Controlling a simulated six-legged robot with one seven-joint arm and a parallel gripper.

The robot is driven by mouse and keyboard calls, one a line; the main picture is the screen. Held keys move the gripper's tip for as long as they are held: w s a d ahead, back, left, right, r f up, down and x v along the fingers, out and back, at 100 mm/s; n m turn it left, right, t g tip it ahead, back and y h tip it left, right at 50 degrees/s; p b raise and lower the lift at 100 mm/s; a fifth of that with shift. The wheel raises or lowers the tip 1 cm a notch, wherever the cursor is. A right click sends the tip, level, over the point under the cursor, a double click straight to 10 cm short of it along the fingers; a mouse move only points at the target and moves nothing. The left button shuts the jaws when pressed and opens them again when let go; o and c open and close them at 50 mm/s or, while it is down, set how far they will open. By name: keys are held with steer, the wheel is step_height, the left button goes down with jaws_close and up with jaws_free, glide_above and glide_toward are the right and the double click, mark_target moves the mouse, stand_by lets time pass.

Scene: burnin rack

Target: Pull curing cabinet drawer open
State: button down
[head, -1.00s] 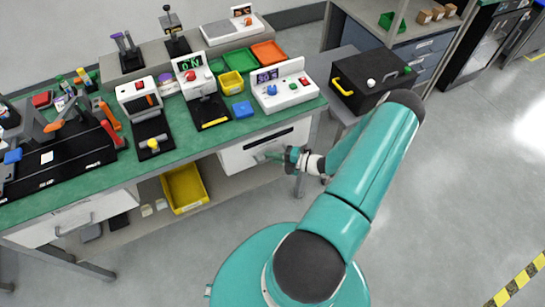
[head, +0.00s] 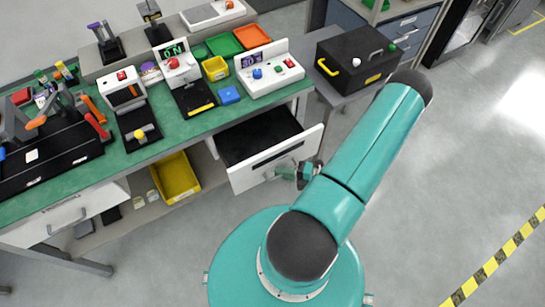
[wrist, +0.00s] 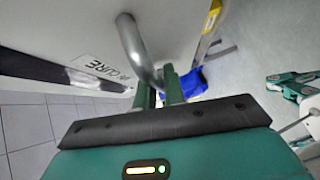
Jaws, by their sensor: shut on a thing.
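The curing cabinet drawer (head: 274,160) is a white-fronted drawer under the green bench top, pulled well out so its dark inside shows. In the wrist view its white front carries a label (wrist: 106,68) reading "CURE" and a grey bar handle (wrist: 136,48). My gripper (head: 308,172) is at the drawer front, on its right side. In the wrist view my gripper's green fingers (wrist: 160,88) are shut on the lower end of the handle. The fingertips are partly hidden by the handle.
A yellow bin (head: 175,178) stands on the lower shelf left of the drawer. Another white drawer (head: 62,218) at the far left is closed. A black box with a yellow handle (head: 355,60) stands on a side table to the right. The floor at right is clear.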

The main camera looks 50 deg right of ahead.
steer(key=s, duration=0.1)
steer(key=s+a, duration=0.1)
steer(key=s, duration=0.2)
steer(key=shift+s+a, duration=0.25)
steer(key=shift+s, duration=0.1)
steer(key=c, duration=1.8)
jaws_free()
steer(key=shift+o, duration=0.2)
steer(key=shift+s+d, duration=0.1)
steer(key=v, duration=1.3)
steer(key=shift+s+d+r, duration=0.15)
steer(key=shift+s+r, duration=0.05)
steer(key=shift+s, duration=0.05)
